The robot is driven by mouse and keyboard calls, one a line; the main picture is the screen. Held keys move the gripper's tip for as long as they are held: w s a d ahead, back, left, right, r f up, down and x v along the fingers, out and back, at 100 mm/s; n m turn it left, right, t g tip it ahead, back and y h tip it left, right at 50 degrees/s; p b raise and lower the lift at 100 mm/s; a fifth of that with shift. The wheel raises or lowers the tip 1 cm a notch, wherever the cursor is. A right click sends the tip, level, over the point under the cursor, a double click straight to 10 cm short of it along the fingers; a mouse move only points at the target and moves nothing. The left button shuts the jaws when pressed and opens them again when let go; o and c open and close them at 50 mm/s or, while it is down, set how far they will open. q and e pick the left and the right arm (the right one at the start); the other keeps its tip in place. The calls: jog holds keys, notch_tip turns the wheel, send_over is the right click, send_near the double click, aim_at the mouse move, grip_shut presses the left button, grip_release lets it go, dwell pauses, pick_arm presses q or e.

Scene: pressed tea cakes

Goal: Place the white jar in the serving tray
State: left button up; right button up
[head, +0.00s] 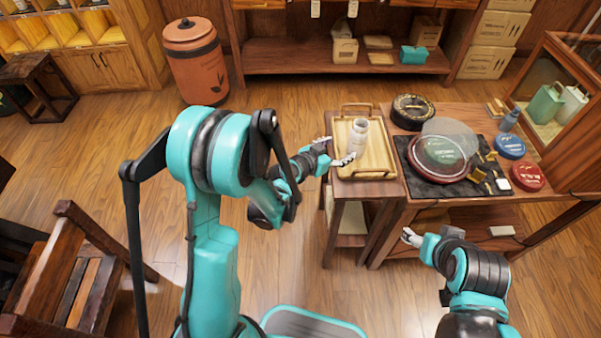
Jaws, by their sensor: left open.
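A table (561,194) right of the tray holds a dark mat (411,160) with a round tea cake under a clear disc, several round tins and small tools. A glass case (566,80) stands at the right. A wooden chair (75,265) is at lower left.

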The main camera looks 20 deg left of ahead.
pick_arm(q)
jog(key=s+a+r+n+g+y, duration=0.2)
jog(key=s+a+r+g, duration=0.15)
jog(key=s+r, duration=0.7)
jog(key=s+a+n+y, duration=0.1)
jog(key=s+a+y, duration=0.1)
jog(key=s, duration=0.6)
jog(key=s+a+f+n+g+y, duration=0.1)
jog(key=s+a+n+y, duration=0.1)
jog(key=s+a, duration=0.3)
jog(key=s, duration=0.4)
jog(key=shift+f, duration=0.3)
